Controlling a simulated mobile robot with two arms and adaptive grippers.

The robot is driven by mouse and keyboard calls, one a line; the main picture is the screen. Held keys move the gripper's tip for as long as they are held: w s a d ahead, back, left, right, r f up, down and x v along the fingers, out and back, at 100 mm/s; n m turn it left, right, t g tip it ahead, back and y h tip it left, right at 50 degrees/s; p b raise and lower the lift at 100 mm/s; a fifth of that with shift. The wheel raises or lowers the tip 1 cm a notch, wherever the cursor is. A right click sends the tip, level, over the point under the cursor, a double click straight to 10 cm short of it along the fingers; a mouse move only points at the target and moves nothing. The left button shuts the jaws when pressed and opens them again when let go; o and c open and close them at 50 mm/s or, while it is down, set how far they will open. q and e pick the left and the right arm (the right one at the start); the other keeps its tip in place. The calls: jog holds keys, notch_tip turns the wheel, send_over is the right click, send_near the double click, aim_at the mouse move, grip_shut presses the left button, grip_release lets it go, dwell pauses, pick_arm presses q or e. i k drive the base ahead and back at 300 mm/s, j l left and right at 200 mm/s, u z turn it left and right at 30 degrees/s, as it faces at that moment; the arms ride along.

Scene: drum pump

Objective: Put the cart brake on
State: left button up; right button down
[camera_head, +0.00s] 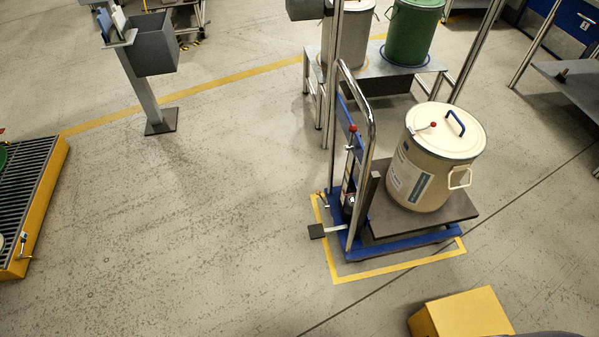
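A blue lift cart (410,243) with a chrome push handle (371,130) stands inside a yellow floor outline (378,271) right of centre. A dark foot pedal (317,231) sticks out to the left from the handle end, low over the floor. A red-knobbed lever (352,129) rises beside the handle. A small part (323,199) shows at the cart's left corner, too small to make out. Which part is the brake, and its position, I cannot tell. A cream drum (425,185) with a lid stands upright on the cart's platform (459,207). Neither gripper is in view.
A metal bench (385,68) with a grey drum (350,40) and a green drum (413,32) stands behind the cart. A grey bin on a post (155,52) and a yellow grated pallet (38,200) are at left. A yellow block (463,315) is at bottom right. Floor left of the cart is clear.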

aim_at(317, 192)
jog(key=i+j, duration=0.25)
jog(key=i+j+z, duration=0.15)
jog(key=j, duration=0.3)
jog(key=i+j, duration=0.3)
jog(key=i+j+z, duration=0.1)
jog(key=j, duration=0.35)
jog(key=i+j+z, duration=0.1)
jog(key=i+j, duration=0.4)
jog(key=j, duration=0.35)
jog(key=l+z, duration=0.05)
